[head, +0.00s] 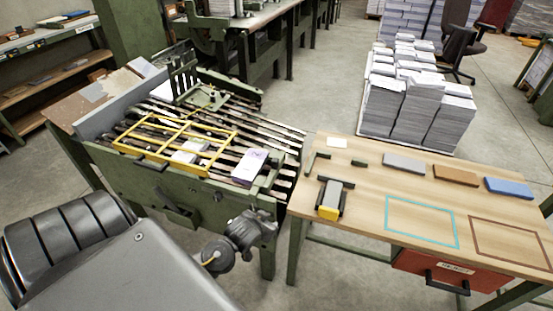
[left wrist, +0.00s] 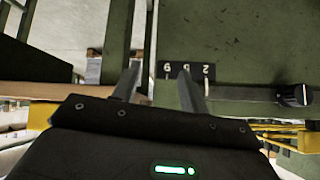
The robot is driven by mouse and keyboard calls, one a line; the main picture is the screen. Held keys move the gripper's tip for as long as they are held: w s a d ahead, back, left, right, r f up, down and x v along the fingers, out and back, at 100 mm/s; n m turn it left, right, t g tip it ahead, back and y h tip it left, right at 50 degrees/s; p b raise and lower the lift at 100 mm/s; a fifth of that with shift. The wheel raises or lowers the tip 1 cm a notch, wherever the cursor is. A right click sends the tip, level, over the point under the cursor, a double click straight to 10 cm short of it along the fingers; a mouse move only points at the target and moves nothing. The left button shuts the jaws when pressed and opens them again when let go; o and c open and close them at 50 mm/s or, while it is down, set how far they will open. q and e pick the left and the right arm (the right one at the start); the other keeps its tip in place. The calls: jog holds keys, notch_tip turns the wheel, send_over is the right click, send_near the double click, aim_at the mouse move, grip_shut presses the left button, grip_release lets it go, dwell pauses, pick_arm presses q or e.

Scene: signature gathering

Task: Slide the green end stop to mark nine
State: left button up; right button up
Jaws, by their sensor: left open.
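The green machine (head: 150,180) with dark rails stands at the left of the head view. A green block (head: 270,174) lies across the rails near their right end, beside a white and purple packet (head: 249,165); I cannot tell for sure that it is the end stop. My left gripper (head: 262,222) is low at the machine's front right corner. In the left wrist view its fingers (left wrist: 160,72) are apart with nothing seen between them. A black number plate (left wrist: 187,69) on a green face shows just beyond them, partly covered by one finger. My right gripper is out of view.
A yellow frame (head: 165,128) lies over the rails. A black knob (left wrist: 293,95) shows at the right of the wrist view. The wooden table (head: 350,225) at right holds small blocks, outlined areas and a yellow-ended tool (head: 330,198). Paper stacks (head: 412,105) stand behind it.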

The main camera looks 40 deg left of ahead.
pick_arm(q)
jog(key=shift+n+t, duration=0.3)
jog(key=shift+t, duration=0.3)
jog(key=r, duration=0.2)
jog(key=w+r, duration=0.1)
jog(key=r, duration=0.4)
jog(key=shift+w+r, duration=0.2)
jog(key=shift+w, duration=0.05)
jog(key=n+t+y, duration=0.2)
jog(key=t, duration=0.1)
send_near(276, 159)
jog(key=shift+w+a+f, duration=0.25)
jog(key=shift+f, duration=0.15)
jog(key=x, duration=1)
jog(key=shift+w+a+f, duration=0.1)
jog(key=shift+w+f, duration=0.1)
jog(key=shift+w, duration=0.15)
jog(key=shift+c, duration=0.2)
grip_shut()
